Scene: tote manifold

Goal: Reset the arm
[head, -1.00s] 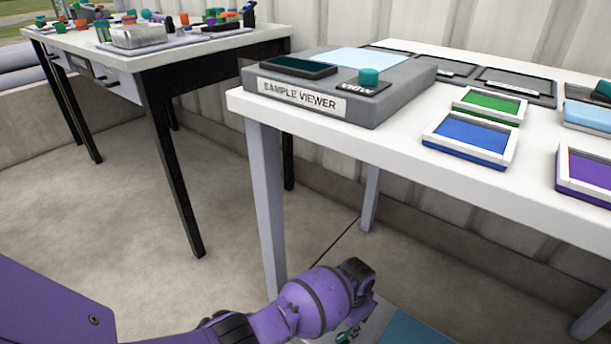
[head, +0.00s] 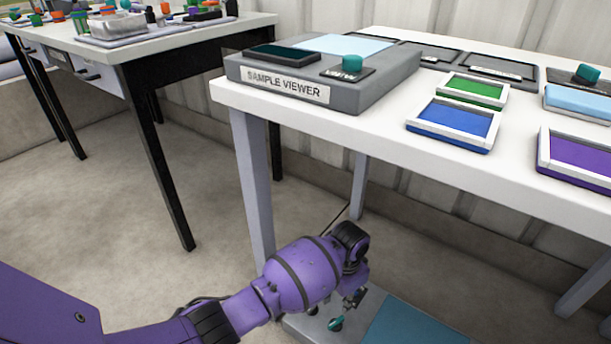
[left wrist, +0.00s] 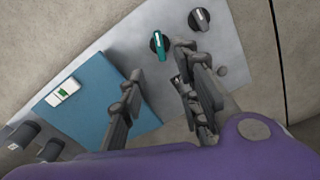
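My purple left arm reaches in from the lower left of the head view and hangs low in front of the white table. Its gripper (head: 356,298) is small there and partly hidden by the wrist. In the left wrist view the two dark fingers of this gripper (left wrist: 165,72) stand apart with nothing between them. Below them lies a grey panel (left wrist: 222,58) with a teal knob (left wrist: 159,44) and a grey knob (left wrist: 199,19). The teal knob appears just ahead of the gap between the fingers. I cannot tell whether a finger touches it. My right gripper is not in view.
The white table (head: 385,135) bears a sample viewer (head: 300,88), a blue framed tray (head: 454,122), a green one (head: 474,90) and a purple one (head: 580,158). A black-legged table (head: 190,45) stands at the left. A blue pad (left wrist: 100,98) covers part of the panel. Floor at left is clear.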

